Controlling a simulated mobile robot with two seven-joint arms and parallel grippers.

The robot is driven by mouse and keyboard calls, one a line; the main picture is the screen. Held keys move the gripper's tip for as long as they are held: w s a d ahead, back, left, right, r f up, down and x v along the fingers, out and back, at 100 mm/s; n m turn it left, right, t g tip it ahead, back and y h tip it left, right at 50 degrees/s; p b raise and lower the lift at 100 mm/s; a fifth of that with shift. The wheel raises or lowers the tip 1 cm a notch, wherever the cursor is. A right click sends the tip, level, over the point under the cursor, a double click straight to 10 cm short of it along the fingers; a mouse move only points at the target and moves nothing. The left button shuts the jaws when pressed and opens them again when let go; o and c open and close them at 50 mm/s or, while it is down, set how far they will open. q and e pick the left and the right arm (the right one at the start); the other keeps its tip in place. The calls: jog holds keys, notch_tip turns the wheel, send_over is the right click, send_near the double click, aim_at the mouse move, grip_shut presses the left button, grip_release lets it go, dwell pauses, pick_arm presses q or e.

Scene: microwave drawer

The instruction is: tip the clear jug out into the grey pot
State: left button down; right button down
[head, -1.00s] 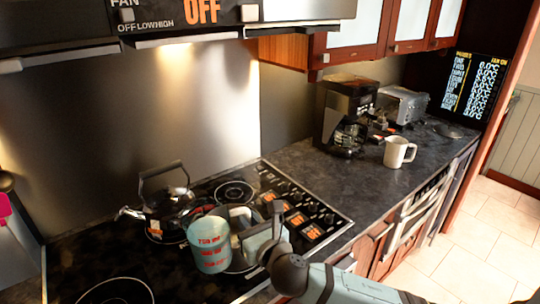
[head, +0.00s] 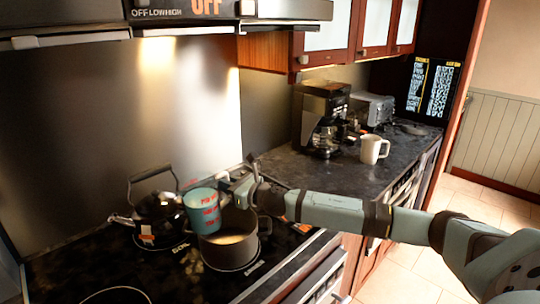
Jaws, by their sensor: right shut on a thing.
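The clear jug (head: 202,211) looks pale blue with red markings. My right gripper (head: 228,190) is shut on it, on its right side, and holds it at the upper left of the pot, partly in front of the rim. The jug leans a little; its inside is hard to see. The grey pot (head: 235,256) stands on the cooktop, open at the top, with something pale tan inside. The jug and gripper hide part of its far rim. My left gripper is not in view.
A black kettle (head: 158,215) stands on the cooktop just left of the jug. A coffee maker (head: 322,120), a white mug (head: 373,149) and a toaster (head: 375,108) stand on the counter at the back right. The range hood (head: 60,22) overhangs the cooktop.

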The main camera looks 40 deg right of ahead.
jog(key=w+d+r+n+y+b, duration=0.1)
jog(key=w+d+r+b, duration=0.1)
jog(key=d, duration=0.8)
jog(key=w+d+r+n+g+y+b, duration=0.1)
jog(key=w+d+r+b, duration=0.1)
jog(key=d, duration=0.7)
jog(key=shift+w+d+n+y, duration=0.3)
jog(key=shift+w+d+y, duration=0.1)
jog(key=shift+w, duration=0.05)
notch_tip(320, 180, down, 3)
jog(key=b, duration=0.2)
jog(key=shift+b, duration=0.35)
